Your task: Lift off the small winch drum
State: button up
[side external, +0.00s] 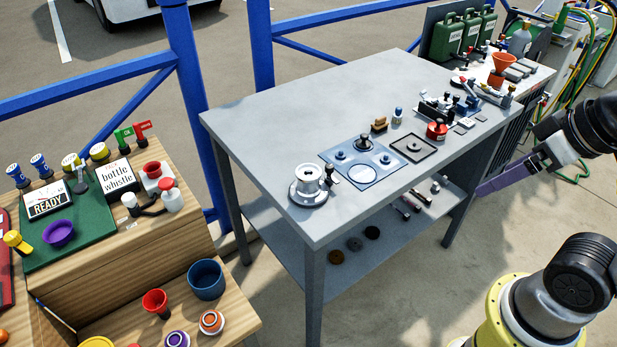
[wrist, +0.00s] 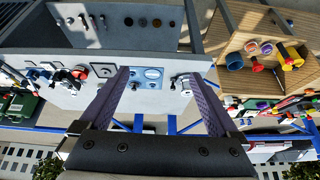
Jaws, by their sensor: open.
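The small winch drum (side external: 308,174) is a pale, short cylinder with a dark top opening. It sits upright on a wider grey round base (side external: 308,194) at the near left end of the grey table (side external: 290,110). In the wrist view the winch (wrist: 181,82) shows small, beside the tip of the right-hand finger, which partly covers that area. My gripper (side external: 481,189) is off the table's right side, well apart from the drum. Its purple fingers are spread and empty in the wrist view (wrist: 156,76).
A blue plate (side external: 338,158) with a dark knob lies beside the winch. A wooden bench (side external: 190,235) with cups and bottles is at left. The table's back left is clear.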

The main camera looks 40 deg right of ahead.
jog(key=w+a+r+m+g, duration=0.1)
jog(key=w+a+r+m, duration=0.1)
jog(key=w+r+m, duration=1.1)
jog(key=m+g, duration=0.2)
jog(key=g, duration=0.3)
send_over(308, 173)
jog(key=f, duration=2.5)
jog(key=shift+s+f, duration=0.2)
jog(key=shift+s, duration=0.2)
jog(key=shift+w+f, duration=0.2)
jog(key=shift+f, duration=1.25)
jog(key=shift+w+f, duration=0.2)
jog(key=shift+f, duration=1.2)
jog(key=shift+c, duration=0.2)
